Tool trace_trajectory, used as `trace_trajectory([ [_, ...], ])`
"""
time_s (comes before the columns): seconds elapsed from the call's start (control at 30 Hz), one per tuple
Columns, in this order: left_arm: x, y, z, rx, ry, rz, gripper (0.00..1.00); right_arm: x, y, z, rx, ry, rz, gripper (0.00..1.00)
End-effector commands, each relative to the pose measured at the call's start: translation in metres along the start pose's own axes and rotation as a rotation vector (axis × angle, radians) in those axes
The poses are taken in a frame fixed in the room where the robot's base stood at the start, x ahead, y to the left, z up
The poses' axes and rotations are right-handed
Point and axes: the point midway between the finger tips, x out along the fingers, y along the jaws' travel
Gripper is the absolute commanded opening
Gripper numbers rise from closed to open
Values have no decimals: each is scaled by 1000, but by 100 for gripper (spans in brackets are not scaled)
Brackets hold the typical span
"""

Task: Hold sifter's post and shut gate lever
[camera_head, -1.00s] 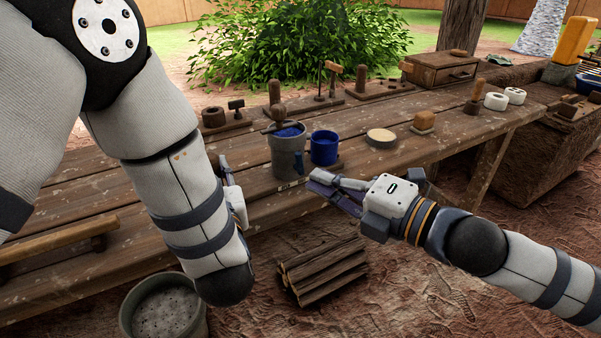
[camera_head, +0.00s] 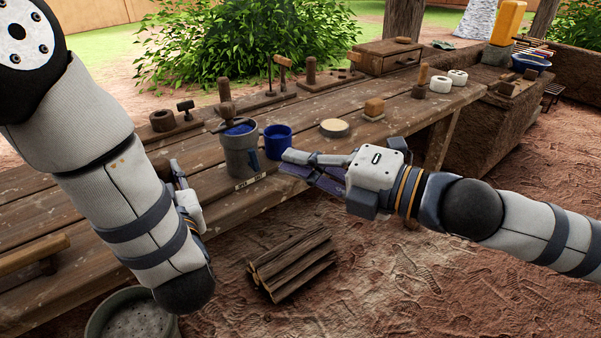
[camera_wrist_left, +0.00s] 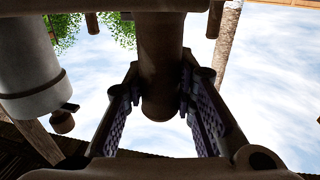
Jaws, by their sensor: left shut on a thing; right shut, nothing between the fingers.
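The sifter appears to be the grey, bucket-like vessel (camera_head: 238,163) on the bench, with blue material in its top and a label low on its front. A blue-grey lever-like part (camera_head: 254,161) shows on its right side. My left gripper (camera_head: 176,172) is left of the vessel, partly hidden by my arm. In the left wrist view my left gripper (camera_wrist_left: 160,105) is shut on a dark brown round post (camera_wrist_left: 160,60) between its purple pads. My right gripper (camera_head: 286,162) is shut and empty, right of the vessel and in front of the blue cup.
A round pale-topped dish (camera_head: 334,128) and a small wooden block (camera_head: 374,108) are further right. Firewood (camera_head: 292,262) and a grey tub (camera_head: 130,316) are on the ground. The bench front (camera_head: 215,208) is bare.

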Motion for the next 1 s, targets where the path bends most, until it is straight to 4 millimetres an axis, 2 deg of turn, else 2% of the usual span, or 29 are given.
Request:
trace_trajectory([
  [0.2,0,0,0,0,0,0,0,0,1,0,1,0,-1,0],
  [0.23,0,0,0,0,0,0,29,0,1,0,1,0,-1,0],
  [0.3,0,0,0,0,0,0,45,0,1,0,1,0,-1,0],
  [0.33,0,0,0,0,0,0,48,0,1,0,1,0,-1,0],
  [0.67,-4,0,0,0,-1,1,48,0,1,0,1,0,-1,0],
  [0.77,-22,1,1,2,-3,3,48,0,1,0,1,0,-1,0],
  [1.0,-87,1,1,2,-4,3,48,0,1,0,1,0,-1,0],
])
